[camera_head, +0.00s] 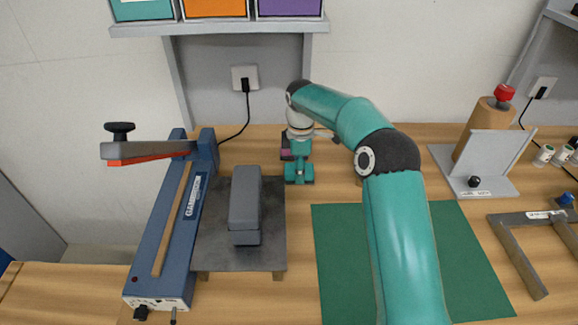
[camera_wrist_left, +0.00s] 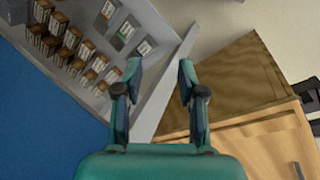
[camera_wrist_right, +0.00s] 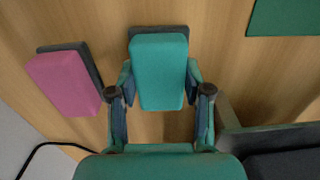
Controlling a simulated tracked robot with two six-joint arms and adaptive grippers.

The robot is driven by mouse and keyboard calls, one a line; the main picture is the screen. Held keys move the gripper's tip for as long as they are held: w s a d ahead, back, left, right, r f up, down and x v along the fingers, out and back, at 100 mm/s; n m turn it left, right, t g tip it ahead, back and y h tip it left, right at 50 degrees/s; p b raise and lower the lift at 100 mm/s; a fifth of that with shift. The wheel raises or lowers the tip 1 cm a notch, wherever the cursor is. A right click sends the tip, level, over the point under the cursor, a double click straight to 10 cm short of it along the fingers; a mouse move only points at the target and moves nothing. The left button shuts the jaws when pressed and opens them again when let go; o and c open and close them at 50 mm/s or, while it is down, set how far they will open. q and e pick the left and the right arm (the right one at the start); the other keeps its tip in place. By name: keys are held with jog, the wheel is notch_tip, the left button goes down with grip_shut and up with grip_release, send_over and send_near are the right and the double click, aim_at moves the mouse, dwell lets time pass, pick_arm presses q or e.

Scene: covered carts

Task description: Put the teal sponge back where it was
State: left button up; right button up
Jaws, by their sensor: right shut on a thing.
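The teal sponge (camera_wrist_right: 158,75), with a dark grey layer behind its teal face, sits between the fingers of my right gripper (camera_wrist_right: 160,88) in the right wrist view. The fingers close on its two long sides. Wood tabletop lies behind it; I cannot tell whether the sponge touches the table. My left gripper (camera_wrist_left: 159,78) shows in the left wrist view, open and empty.
A pink sponge (camera_wrist_right: 65,82) lies just left of the teal one. A blue sealer (camera_head: 165,235) and a dark plate (camera_head: 210,245) bearing a grey block (camera_head: 244,200) stand left. A green mat (camera_head: 340,270) lies right. A black cable (camera_head: 237,137) hangs behind.

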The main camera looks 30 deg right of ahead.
jog(key=shift+s+f, duration=0.2)
jog(key=shift+f, duration=0.2)
jog(key=shift+s+a+r, duration=0.3)
jog(key=shift+a+r, duration=0.05)
jog(key=shift+r, duration=0.05)
jog(key=shift+w+a+r, duration=0.1)
jog(key=shift+w+a, duration=0.05)
jog(key=shift+a, duration=0.2)
jog(key=shift+w+a, duration=0.1)
jog(key=shift+w, duration=0.2)
jog(key=o, duration=0.9)
jog(key=shift+w+f, duration=0.25)
jog(key=shift+f, duration=0.1)
jog(key=shift+o, duration=1.3)
jog(key=shift+s, duration=0.1)
jog(key=shift+o, duration=0.2)
jog(key=shift+s+d+r, duration=0.15)
jog(key=shift+s+d, duration=0.05)
jog(key=shift+w, duration=0.1)
